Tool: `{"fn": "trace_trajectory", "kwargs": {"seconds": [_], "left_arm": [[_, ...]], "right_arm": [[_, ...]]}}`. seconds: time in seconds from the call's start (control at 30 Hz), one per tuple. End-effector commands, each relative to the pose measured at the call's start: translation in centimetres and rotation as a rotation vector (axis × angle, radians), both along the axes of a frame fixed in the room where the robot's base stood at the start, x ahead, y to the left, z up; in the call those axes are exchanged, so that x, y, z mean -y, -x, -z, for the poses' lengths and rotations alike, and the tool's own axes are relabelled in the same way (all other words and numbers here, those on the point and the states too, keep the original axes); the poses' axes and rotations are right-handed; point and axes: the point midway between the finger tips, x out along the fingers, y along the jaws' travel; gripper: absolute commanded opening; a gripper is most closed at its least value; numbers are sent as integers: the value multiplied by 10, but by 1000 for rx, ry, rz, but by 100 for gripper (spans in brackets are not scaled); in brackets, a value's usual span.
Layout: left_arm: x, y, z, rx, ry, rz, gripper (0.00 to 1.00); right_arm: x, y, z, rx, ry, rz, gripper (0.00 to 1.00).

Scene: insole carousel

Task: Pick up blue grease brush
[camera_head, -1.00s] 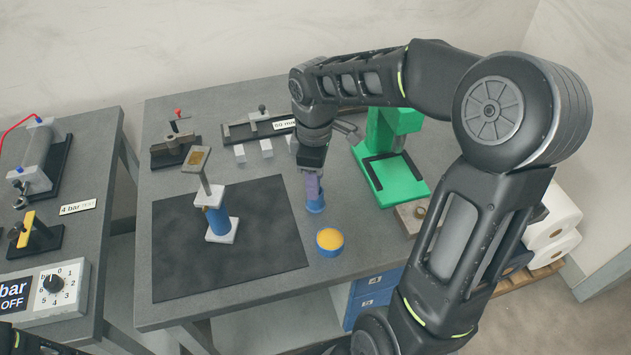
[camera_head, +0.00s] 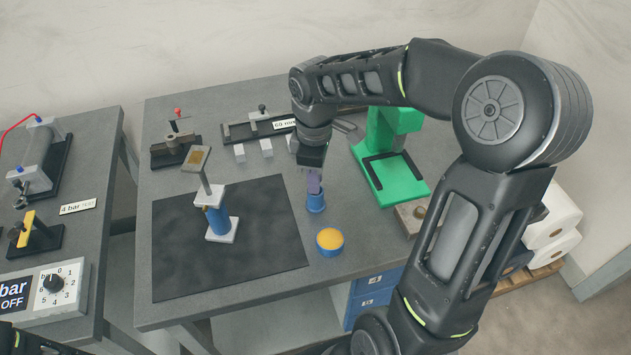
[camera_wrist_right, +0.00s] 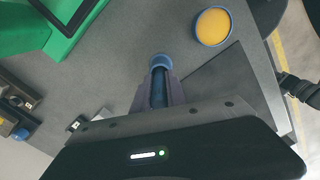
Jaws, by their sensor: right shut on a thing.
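My right gripper (camera_head: 315,185) points down over a small blue cup-shaped piece (camera_head: 316,204) on the grey table, right of the black mat. In the right wrist view the gripper (camera_wrist_right: 159,92) is shut on a narrow dark blue piece (camera_wrist_right: 158,86), which I take to be the blue grease brush's handle. Its round blue end (camera_wrist_right: 161,62) shows beyond the fingertips. The fingers hide most of the brush, and I cannot tell whether its lower end touches the table. My left gripper is not in view.
A blue tub of yellow grease (camera_head: 330,242) stands close by, in front of the brush. A green press (camera_head: 384,178) is to the right. A blue-and-white stand (camera_head: 217,220) is on the black mat (camera_head: 270,250) to the left. Small white blocks (camera_head: 266,148) lie behind.

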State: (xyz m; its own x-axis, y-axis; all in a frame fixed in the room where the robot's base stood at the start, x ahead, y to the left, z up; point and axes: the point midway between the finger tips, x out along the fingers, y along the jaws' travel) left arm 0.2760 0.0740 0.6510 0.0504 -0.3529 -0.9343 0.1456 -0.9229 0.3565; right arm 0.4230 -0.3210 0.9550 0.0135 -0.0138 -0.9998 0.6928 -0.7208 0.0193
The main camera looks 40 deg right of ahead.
Motion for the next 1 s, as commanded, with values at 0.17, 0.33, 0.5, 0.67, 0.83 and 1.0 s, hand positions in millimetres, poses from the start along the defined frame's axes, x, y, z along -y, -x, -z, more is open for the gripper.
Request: {"fn": "trace_trajectory", "kwargs": {"seconds": [0.17,0.33,0.5,0.67,0.83,1.0], "left_arm": [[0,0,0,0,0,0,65],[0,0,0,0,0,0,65],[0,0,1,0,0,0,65],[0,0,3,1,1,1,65],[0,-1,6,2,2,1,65],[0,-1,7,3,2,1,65]], "right_arm": [[0,0,0,0,0,0,0],[0,0,0,0,0,0,0],[0,-1,-7,2,1,0,0],[0,-1,-29,4,1,0,0],[0,-1,-63,5,1,0,0],[0,-1,-90,2,1,-1,0]]}}
